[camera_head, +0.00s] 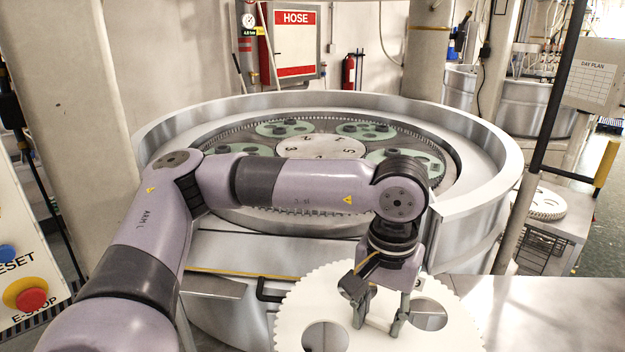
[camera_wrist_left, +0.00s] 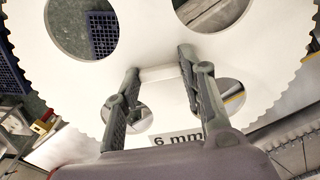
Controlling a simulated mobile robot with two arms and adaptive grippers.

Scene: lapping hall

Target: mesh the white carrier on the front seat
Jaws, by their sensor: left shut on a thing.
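The white carrier (camera_head: 305,300) is a large toothed disc with round holes, at the bottom of the head view. My left gripper (camera_head: 380,320) is shut on a raised bar near its middle. In the left wrist view the carrier (camera_wrist_left: 155,35) fills most of the picture, with the fingers (camera_wrist_left: 159,78) on either side of the bar and a "6 mm" label (camera_wrist_left: 178,138). The carrier is held in front of the lapping machine (camera_head: 475,130), apart from its toothed ring. My left arm hides most of the front seat. My right gripper is not in view.
Several green carriers (camera_head: 284,129) lie around the machine's central disc (camera_head: 320,147). Another white toothed disc (camera_head: 543,204) lies on a stand at right. An E-stop panel (camera_head: 28,270) is at left.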

